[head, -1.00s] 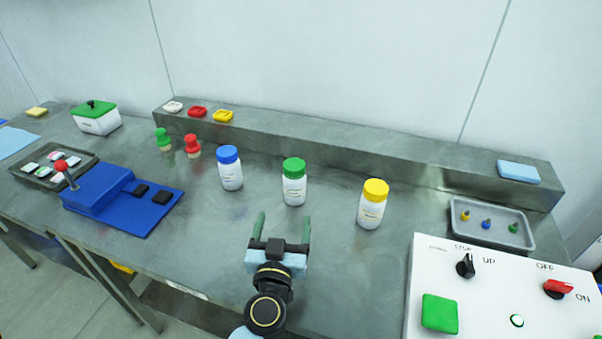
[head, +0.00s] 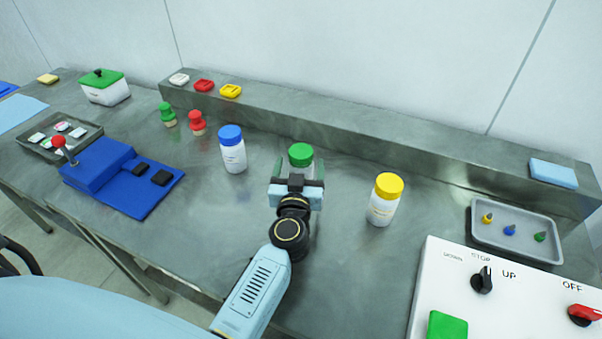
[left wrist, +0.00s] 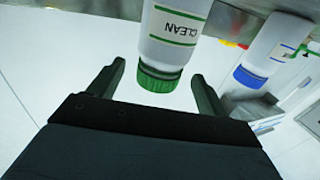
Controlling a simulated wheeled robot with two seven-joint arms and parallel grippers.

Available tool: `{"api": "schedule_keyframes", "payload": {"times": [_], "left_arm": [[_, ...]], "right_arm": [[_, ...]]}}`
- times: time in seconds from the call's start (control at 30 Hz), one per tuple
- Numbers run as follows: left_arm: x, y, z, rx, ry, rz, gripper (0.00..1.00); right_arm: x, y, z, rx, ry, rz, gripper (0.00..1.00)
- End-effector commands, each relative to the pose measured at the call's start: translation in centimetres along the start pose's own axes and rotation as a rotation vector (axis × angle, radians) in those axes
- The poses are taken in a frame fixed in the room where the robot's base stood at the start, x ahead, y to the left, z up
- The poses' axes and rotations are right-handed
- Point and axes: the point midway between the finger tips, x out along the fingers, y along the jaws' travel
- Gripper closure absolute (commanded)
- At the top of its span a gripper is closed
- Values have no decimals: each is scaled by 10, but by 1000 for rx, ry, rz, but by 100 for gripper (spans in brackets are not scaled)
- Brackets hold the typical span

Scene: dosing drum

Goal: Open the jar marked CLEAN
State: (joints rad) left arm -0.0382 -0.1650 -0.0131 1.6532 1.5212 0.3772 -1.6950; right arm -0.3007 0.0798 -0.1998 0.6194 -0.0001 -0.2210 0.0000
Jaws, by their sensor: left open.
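The jar marked CLEAN is white with a green lid (head: 301,154), and stands on the bench with its body mostly hidden behind my gripper in the head view. In the left wrist view its label (left wrist: 180,26) reads CLEAN and its green lid (left wrist: 160,78) appears upside down. My left gripper (head: 298,170) is open, with one finger on each side of the lid region; the fingers (left wrist: 158,76) show gaps to the lid on both sides. My right gripper is not in view.
A blue-lidded jar (head: 232,150) stands to the left and a yellow-lidded jar (head: 384,199) to the right. A white control panel (head: 450,290) and a grey tray (head: 520,247) lie further right. A blue lever unit (head: 110,180) is at left. A raised ledge (head: 400,150) runs behind.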

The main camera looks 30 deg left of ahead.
Motion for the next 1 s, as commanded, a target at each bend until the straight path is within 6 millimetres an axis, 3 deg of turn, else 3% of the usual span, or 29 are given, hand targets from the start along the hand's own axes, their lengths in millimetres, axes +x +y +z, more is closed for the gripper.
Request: {"api": "schedule_keyframes", "payload": {"times": [0.3,0.63,1.0], "left_arm": [[44,0,1,0,2,-1,22],[52,0,0,0,0,-1,22],[52,0,0,0,0,-1,70]], "right_arm": [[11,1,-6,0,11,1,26],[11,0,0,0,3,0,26],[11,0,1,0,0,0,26]]}}
